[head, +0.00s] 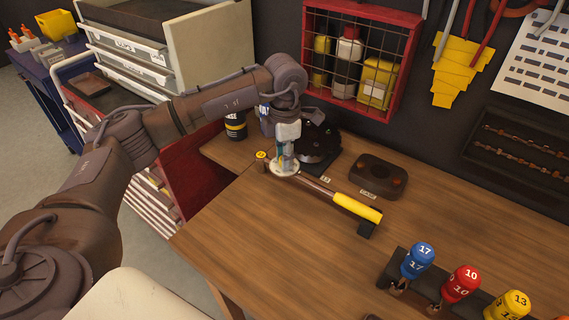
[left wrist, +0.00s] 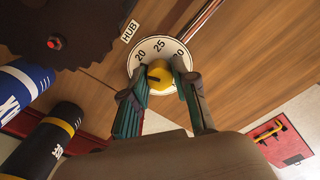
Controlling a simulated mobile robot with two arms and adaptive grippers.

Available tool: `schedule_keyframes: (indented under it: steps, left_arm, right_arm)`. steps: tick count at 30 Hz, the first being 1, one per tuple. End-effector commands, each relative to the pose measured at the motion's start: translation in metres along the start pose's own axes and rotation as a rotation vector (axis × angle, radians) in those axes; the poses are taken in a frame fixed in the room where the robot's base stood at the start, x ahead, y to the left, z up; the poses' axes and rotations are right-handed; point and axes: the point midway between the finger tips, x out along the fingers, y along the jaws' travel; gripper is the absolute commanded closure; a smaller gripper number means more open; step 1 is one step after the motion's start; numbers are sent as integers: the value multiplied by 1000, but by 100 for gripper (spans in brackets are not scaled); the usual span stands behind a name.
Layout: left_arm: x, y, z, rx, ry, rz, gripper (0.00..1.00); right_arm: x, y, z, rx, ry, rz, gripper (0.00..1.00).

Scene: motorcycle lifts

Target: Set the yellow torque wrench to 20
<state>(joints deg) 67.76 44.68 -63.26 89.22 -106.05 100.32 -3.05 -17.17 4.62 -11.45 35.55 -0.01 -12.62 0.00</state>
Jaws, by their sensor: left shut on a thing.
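The yellow torque wrench lies on the wooden bench, with its yellow handle (head: 357,207) at the lower right and a dark shaft running up left to a round white dial (head: 284,171). In the left wrist view the dial (left wrist: 159,45) shows 20, 25 and a partly covered 30 around a yellow knob (left wrist: 161,73). The knob bears a dark mark, but I cannot tell which number it points to. My left gripper (head: 284,164) points down over the dial. Its fingers (left wrist: 160,84) are shut on the knob, one on each side. My right gripper is not in view.
A dark round part (head: 318,140) and a brown block (head: 377,176) stand behind the wrench. Blue, red and yellow numbered handles (head: 418,260) stand in a rack at the front right. A red wire cage (head: 392,110) hangs behind. The bench's front left is clear.

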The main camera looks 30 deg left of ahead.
Motion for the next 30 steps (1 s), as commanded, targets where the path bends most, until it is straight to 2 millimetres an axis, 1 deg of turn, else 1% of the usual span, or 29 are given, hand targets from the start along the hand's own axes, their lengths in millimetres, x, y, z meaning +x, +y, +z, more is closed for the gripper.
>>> schedule_keyframes:
  steps: [1, 3, 13, 20, 30]
  left_arm:
    - [3, 0, 0, 40, -2, 2, 100]
    - [2, 0, 0, 97, -2, 2, 100]
    - [1, 0, 0, 289, 0, 2, 100]
    - [0, 0, 0, 347, 0, 1, 100]
    - [-1, 0, 0, 359, 0, 1, 100]
  right_arm:
    - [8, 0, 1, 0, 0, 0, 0]
    - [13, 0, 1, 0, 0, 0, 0]
    - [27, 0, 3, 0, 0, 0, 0]
    - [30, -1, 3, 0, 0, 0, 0]
    - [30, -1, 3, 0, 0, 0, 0]
